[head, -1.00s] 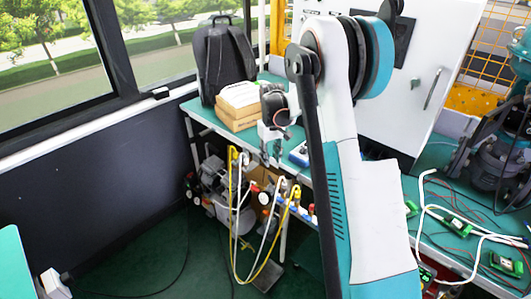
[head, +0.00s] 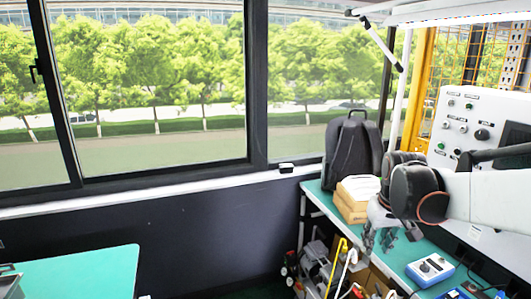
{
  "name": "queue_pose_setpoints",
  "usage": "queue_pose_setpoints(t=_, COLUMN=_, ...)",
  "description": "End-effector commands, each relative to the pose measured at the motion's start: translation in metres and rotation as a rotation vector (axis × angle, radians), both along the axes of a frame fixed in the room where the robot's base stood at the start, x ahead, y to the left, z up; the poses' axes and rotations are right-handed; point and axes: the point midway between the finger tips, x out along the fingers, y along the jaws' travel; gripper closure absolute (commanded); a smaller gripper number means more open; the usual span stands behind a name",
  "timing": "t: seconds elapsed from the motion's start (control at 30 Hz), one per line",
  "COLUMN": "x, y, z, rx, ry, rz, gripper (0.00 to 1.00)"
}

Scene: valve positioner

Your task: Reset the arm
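My arm (head: 480,197) reaches in from the right edge of the head view, with a dark rounded joint near its end. My gripper (head: 378,241) hangs below that joint, pointing down in front of the green-topped workbench. Its two dark fingers look apart, with nothing visible between them. Part of the gripper's body is hidden behind the arm's end.
The workbench (head: 313,188) carries a black backpack (head: 352,150), stacked boxes (head: 356,197) and a blue device (head: 430,269). A control cabinet (head: 459,120) stands behind the arm. Another green table (head: 85,274) is at lower left. Hoses and equipment sit under the bench.

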Motion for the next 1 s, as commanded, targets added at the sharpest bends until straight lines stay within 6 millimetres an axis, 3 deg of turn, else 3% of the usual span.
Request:
queue_pose_setpoints(t=0.2, x=-0.056, y=0.029, z=0.026, rx=0.002, ry=-0.083, rz=-0.001, gripper=0.72)
queue_pose_setpoints(t=0.43, x=-0.113, y=0.054, z=0.036, rx=0.012, ry=-0.169, rz=-0.006, gripper=0.72)
queue_pose_setpoints(t=0.8, x=-0.195, y=0.083, z=0.021, rx=0.041, ry=-0.303, rz=-0.013, gripper=0.72)
queue_pose_setpoints(t=1.0, x=-0.216, y=0.089, z=0.011, rx=0.053, ry=-0.343, rz=-0.015, gripper=0.72)
